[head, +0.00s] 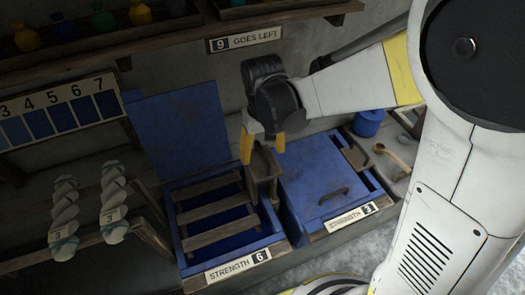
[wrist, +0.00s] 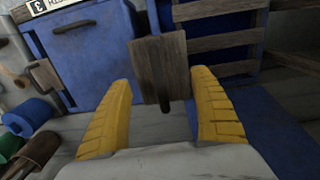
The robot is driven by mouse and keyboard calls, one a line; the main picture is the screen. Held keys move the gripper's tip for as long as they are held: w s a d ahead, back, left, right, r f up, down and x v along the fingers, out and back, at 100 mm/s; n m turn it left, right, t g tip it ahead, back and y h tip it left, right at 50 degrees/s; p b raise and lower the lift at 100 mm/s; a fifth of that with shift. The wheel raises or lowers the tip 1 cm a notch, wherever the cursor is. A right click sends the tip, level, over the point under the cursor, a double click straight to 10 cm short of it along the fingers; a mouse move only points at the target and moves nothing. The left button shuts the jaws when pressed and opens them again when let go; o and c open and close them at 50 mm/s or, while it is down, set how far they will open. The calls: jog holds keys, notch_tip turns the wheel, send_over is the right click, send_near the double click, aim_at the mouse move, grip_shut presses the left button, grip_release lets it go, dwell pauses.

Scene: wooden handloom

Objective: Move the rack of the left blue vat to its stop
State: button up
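The left blue vat (head: 180,238) stands open, its blue lid (head: 180,130) raised behind it. Its rack (head: 213,207) of brown wooden slats lies in the opening, above a "STRENGTH 6" label (head: 238,266). An upright wooden block (head: 262,165) stands at the vat's right side, between the two vats. My gripper (head: 263,146) is over this block, fingers pointing down. In the wrist view my gripper (wrist: 162,85) is open, with the block (wrist: 160,68) between the yellow fingers and a visible gap on each side. The slats (wrist: 220,43) also show there. Whether the block joins the rack is unclear.
The right blue vat (head: 322,180) is closed, with a handle on its lid and a "STRENGTH 3" label. A blue pot (head: 367,122) and wooden spoon (head: 392,156) are to its right. Twisted pale skeins (head: 113,200) hang at left. A "9 GOES LEFT" sign (head: 244,39) is behind.

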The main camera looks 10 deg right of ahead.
grip_shut()
jog(key=b, duration=1.2)
send_over(263, 194)
notch_tip(263, 194, down, 16)
jog(key=shift+s+r, duration=0.1)
jog(key=shift+r, duration=0.1)
jog(key=shift+f, duration=1.5)
jog(key=shift+a+f, duration=0.1)
jog(key=shift+f, duration=1.35)
jog(key=o, duration=0.6)
grip_release()
